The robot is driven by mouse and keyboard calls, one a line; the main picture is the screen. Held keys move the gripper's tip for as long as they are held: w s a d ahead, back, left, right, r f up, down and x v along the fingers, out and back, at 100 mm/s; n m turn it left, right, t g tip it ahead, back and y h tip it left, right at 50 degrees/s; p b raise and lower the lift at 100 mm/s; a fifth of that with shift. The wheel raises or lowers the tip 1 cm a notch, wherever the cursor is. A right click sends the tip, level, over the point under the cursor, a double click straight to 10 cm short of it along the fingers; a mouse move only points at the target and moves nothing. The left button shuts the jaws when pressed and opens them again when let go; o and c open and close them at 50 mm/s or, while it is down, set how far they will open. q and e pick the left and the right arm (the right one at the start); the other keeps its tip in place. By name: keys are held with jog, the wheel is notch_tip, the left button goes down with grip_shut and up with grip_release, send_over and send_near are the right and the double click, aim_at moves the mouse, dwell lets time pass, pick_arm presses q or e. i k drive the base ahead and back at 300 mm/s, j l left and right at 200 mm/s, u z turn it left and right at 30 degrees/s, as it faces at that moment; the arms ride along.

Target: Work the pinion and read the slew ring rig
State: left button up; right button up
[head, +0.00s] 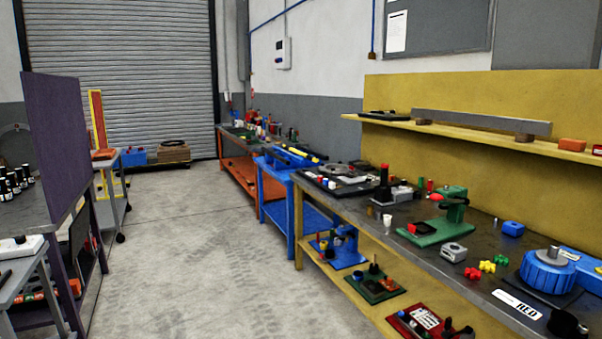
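Neither of my grippers shows in the head view. A blue ribbed round unit (548,270) with a metal stub on top sits on the right end of the long workbench (462,262), next to a blue block. I cannot tell whether it is the slew ring rig. No part shows clearly as the pinion. A round flat device (341,171) lies farther back on the benches, too small to make out. A white plate with dark lettering (517,304) lies near the bench's front edge.
A green fixture (440,228), a grey block (453,252) and small red and yellow parts (487,266) stand on the bench. A yellow shelf (470,132) runs above it. A purple panel (56,145) and grey tables stand at left. The concrete floor (190,250) between is clear.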

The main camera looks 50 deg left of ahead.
aim_at(351, 173)
jog(key=u, duration=1.35)
jog(key=i+u, duration=0.3)
jog(key=i, duration=0.35)
jog(key=i+l+u, duration=0.25)
jog(key=i, duration=0.4)
jog(key=j, duration=0.1)
